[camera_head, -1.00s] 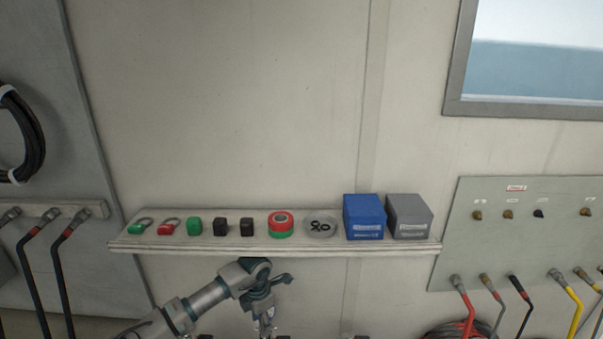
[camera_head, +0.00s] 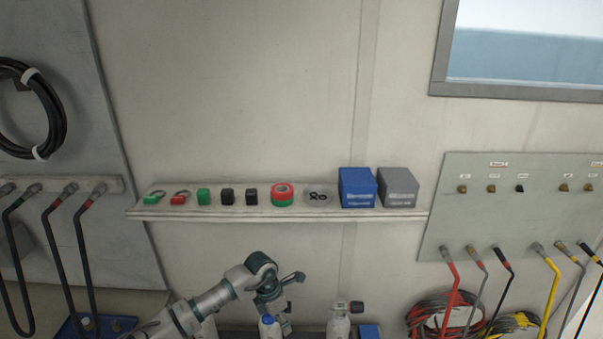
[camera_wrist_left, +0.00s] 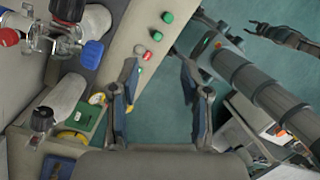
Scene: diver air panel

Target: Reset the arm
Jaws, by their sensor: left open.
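My left arm comes in from the bottom left in the head view, and its gripper (camera_head: 277,320) hangs in front of the wall, below the shelf. In the left wrist view the two fingers of my left gripper (camera_wrist_left: 162,80) stand apart with nothing between them. A dark claw-like part (camera_wrist_left: 272,30) shows at the top right of the wrist view; I cannot tell whether it is my right gripper. My right gripper does not show in the head view.
A wall shelf (camera_head: 290,213) holds tags, small blocks, tape rolls, a blue box (camera_head: 357,188) and a grey box (camera_head: 398,188). Valved cylinders (camera_head: 340,318) stand below, near my left gripper. Hose panels flank both sides. The wall above the shelf is clear.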

